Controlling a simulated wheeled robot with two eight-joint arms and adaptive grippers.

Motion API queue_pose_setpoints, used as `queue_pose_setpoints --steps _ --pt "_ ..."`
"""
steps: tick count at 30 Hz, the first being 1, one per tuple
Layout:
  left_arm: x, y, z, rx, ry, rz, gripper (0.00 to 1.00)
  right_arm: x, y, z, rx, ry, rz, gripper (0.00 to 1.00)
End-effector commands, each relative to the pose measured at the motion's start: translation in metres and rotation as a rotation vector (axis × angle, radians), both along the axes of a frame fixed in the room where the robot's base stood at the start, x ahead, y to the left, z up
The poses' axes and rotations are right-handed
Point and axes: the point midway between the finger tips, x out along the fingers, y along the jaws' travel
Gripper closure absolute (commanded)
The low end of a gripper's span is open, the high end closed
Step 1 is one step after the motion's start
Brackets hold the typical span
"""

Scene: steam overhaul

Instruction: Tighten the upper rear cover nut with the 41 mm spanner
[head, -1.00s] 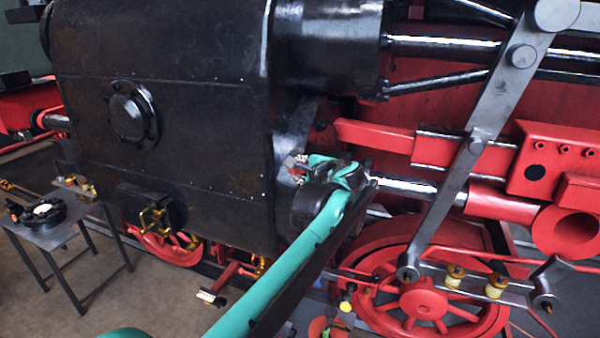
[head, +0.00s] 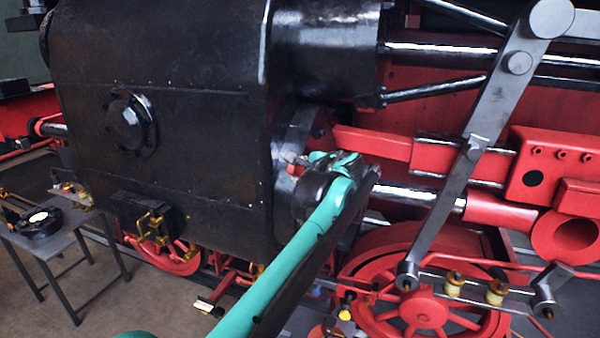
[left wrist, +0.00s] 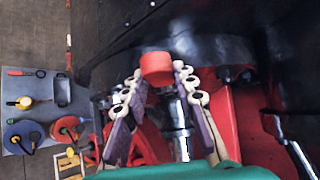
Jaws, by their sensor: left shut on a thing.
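The rear cylinder cover (head: 292,135) is a dark round flange at the back of the black cylinder block, and it also curves across the left wrist view (left wrist: 215,48). Nuts (left wrist: 226,75) show small and dark near its lower edge. My left gripper (left wrist: 163,90) has its fingers on either side of a red block-like end, close below the cover. This red piece (left wrist: 157,64) may be part of the spanner; its jaw and size marking cannot be made out. In the head view my left gripper (head: 296,165) is small and partly hidden by its wrist. My right gripper is out of view.
A red bar (head: 372,142) and bright rod (head: 405,193) run right from the cover. A grey link (head: 490,120) and red wheel (head: 420,305) stand to the right. A small table (head: 70,238) with parts stands at left. Open floor lies between it and the engine.

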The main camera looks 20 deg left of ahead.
Motion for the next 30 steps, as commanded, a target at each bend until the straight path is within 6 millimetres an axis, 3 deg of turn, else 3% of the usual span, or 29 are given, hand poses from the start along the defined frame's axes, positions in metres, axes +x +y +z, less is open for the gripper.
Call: queue_pose_setpoints --steps 8,30 --pt "0.0 -0.005 0.001 0.001 0.0 -0.001 1.0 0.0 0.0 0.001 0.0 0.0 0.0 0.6" --pt "-0.001 -0.049 0.001 0.001 0.001 0.0 1.0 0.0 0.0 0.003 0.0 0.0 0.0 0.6"
